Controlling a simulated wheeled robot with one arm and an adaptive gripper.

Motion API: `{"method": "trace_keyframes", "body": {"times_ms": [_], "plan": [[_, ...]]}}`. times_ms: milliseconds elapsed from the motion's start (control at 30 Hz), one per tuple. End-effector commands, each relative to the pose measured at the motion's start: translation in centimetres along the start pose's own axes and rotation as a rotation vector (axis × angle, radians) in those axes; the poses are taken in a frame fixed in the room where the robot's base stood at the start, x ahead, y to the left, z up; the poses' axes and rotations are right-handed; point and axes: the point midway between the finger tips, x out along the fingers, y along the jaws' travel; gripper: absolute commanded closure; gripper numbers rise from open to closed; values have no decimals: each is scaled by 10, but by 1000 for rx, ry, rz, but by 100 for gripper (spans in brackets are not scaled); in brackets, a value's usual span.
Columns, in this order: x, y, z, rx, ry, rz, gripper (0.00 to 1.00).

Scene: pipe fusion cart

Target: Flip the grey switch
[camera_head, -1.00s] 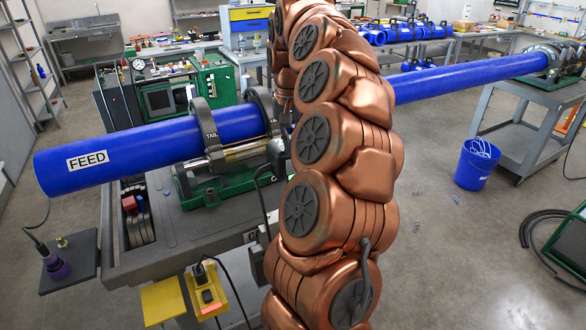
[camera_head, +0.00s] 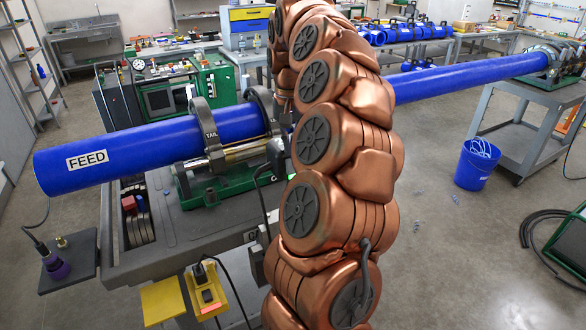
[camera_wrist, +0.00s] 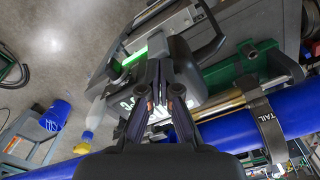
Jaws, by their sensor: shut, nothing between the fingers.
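My gripper (camera_wrist: 157,72) is in the wrist view, its dark fingers together with nothing between them. The fingertips are over a dark box (camera_wrist: 184,72) with a light panel, partly covered by the fingers. A green strip and some large digits show on the panel beside the fingers. I cannot make out a grey switch for certain on it, nor tell whether the fingertips touch it. In the head view my copper arm hides the gripper and most of that area. A yellow power box (camera_head: 197,284) with a dark switch-like part hangs at the cart's front.
The blue FEED pipe (camera_head: 110,155) lies in clamps on the grey cart (camera_head: 190,235); the pipe also shows in the wrist view (camera_wrist: 285,110). Black cables hang at the cart's front. A blue bucket (camera_head: 477,165) stands on the floor at right. Open floor lies right of my arm.

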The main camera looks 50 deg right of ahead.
Motion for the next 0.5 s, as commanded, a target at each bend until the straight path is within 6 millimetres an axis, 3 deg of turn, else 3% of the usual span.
{"method": "trace_keyframes", "body": {"times_ms": [233,500], "plan": [[-1,0,0,0,-3,1,100],[-18,0,0,0,-2,2,100]]}}
